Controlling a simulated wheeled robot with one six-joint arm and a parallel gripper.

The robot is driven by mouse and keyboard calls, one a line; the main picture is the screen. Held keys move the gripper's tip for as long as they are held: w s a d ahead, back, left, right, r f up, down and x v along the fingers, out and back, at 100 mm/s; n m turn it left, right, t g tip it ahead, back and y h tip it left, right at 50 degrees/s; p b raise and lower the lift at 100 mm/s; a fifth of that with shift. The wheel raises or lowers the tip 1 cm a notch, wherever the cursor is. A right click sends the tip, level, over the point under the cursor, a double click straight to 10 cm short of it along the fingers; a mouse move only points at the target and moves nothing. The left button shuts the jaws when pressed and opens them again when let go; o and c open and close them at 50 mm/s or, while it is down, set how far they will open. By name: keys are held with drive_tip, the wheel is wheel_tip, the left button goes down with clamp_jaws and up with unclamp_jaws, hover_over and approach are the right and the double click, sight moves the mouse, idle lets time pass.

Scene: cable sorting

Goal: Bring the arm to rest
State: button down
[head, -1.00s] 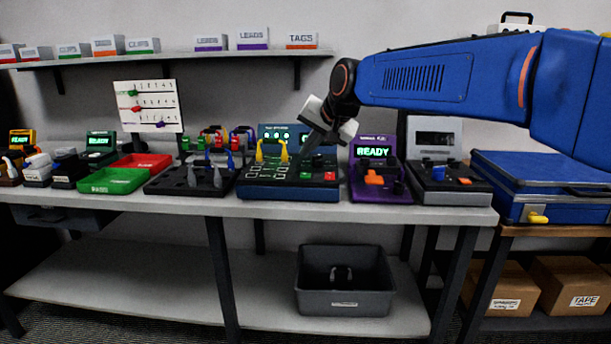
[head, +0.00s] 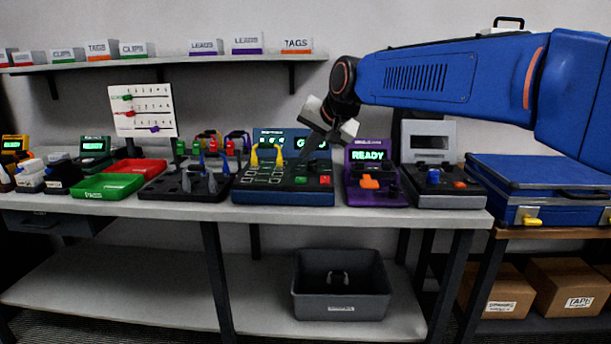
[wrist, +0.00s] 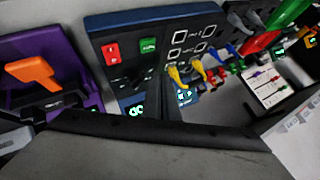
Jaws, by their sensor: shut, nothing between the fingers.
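My blue arm (head: 420,76) reaches in from the right in the head view. The wrist view also shows the panel (wrist: 125,78), yellow plugs (wrist: 178,75) and the purple unit (wrist: 55,50).
A purple READY unit (head: 371,190) and a grey unit (head: 445,193) stand right of the panel. A black lead rack (head: 180,192), green tray (head: 107,187) and red tray (head: 140,166) are left. A blue case (head: 535,172) is far right. A grey bin (head: 342,300) sits on the lower shelf.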

drive_tip(key=s+d+f+h, duration=0.1)
drive_tip(key=s+d+f, duration=0.2)
drive_tip(key=s+d, duration=0.35)
drive_tip(key=s+d+f+n+g+h, duration=0.1)
drive_tip(key=s+d+f, duration=0.2)
drive_tip(key=s+d, duration=0.3)
drive_tip(key=s+d+f+h, duration=0.1)
drive_tip(key=s+d+f, duration=0.2)
drive_tip(key=s+d, duration=0.3)
drive_tip(key=s+d+f+g+h, duration=0.1)
drive_tip(key=s+d+f, duration=0.5)
drive_tip(key=s+f, duration=0.2)
drive_tip(key=s+d+f+n+h, duration=0.1)
drive_tip(key=s+d+f, duration=0.5)
drive_tip(key=s, duration=0.5)
wheel_tip(320, 180, down, 2)
drive_tip(key=shift+s+g, duration=0.25)
drive_tip(key=shift+g, duration=0.15)
